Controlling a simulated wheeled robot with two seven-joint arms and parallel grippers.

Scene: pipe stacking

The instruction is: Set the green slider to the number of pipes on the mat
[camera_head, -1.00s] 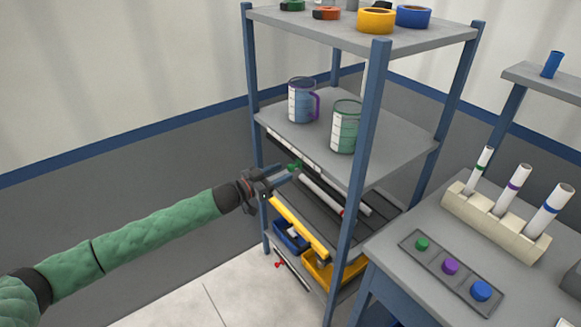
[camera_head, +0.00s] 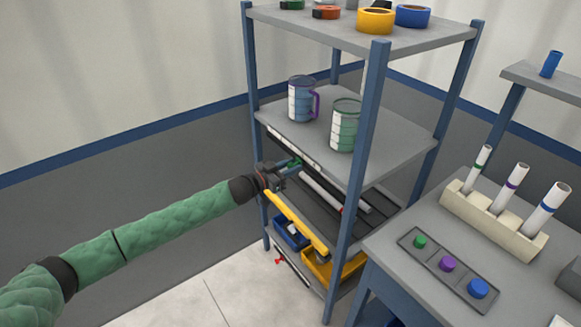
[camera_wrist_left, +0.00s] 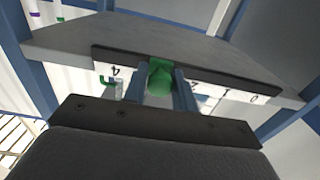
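The green slider (camera_head: 294,163) is on the white number scale (camera_head: 292,150) along the front edge of the middle shelf. In the left wrist view, the green slider (camera_wrist_left: 160,78) is between the fingers of my left gripper (camera_wrist_left: 162,88), right of the 4; the number behind it is hidden. The fingers flank the knob closely; whether they clamp it is unclear. In the head view, my left gripper (camera_head: 284,172) reaches the shelf edge from the left. White pipes (camera_head: 322,191) lie on the dark ribbed mat (camera_head: 328,207) below; the shelf and post partly hide them. My right gripper is out of view.
A blue rack post (camera_head: 357,175) stands right of the slider. A yellow bar (camera_head: 296,224) runs below my gripper. A table with a pipe holder (camera_head: 492,225) stands right.

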